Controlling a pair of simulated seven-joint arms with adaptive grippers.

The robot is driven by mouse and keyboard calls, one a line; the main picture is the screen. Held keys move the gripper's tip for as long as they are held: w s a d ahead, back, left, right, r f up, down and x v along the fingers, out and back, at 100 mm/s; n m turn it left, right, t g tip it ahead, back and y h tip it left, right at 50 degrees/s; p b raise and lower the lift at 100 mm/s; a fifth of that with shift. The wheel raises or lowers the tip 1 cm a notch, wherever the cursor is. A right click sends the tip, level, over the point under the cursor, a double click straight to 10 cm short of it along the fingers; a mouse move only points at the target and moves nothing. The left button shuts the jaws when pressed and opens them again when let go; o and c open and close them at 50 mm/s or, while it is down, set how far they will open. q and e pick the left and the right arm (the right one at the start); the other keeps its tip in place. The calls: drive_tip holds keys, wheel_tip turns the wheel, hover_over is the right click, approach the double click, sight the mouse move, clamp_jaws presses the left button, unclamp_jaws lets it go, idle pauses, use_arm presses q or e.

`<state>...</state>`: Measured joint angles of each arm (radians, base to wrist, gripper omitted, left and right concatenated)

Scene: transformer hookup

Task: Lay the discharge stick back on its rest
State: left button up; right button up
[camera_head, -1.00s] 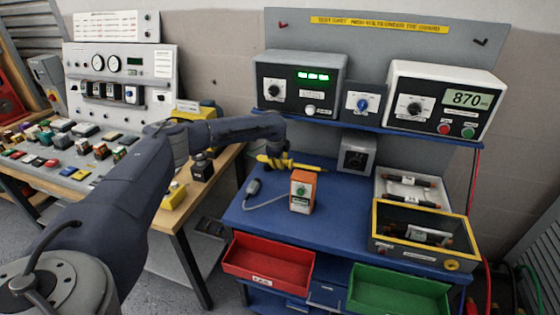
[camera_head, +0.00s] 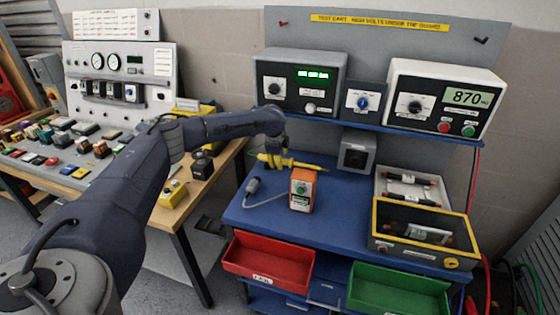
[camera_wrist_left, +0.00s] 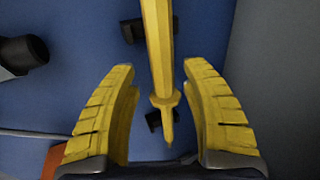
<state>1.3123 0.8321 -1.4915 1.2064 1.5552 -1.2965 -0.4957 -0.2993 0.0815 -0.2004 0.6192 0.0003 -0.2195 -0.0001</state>
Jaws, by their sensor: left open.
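The yellow discharge stick (camera_head: 306,165) lies roughly level at the back left of the blue cart top. In the left wrist view the stick (camera_wrist_left: 158,50) runs down between my fingers to a collar and a thin tip. Dark rest supports (camera_wrist_left: 132,31) show beside and under it; whether it is fully seated on them I cannot tell. My left gripper (camera_head: 274,160) is over the stick's left part. In the wrist view the yellow fingers (camera_wrist_left: 165,115) are wide apart, with clear gaps on both sides of the stick. My right gripper is not in view.
An orange meter (camera_head: 303,190) with a cabled grey probe (camera_head: 253,186) stands in front of the stick. A grey box (camera_head: 357,152) stands to its right, below the blue shelf (camera_head: 375,126). A yellow-rimmed box (camera_head: 377,222) is farther right. The cart's front middle is clear.

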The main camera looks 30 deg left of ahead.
use_arm(q)
drive_tip(key=v, duration=1)
drive_tip(key=shift+r, duration=0.1)
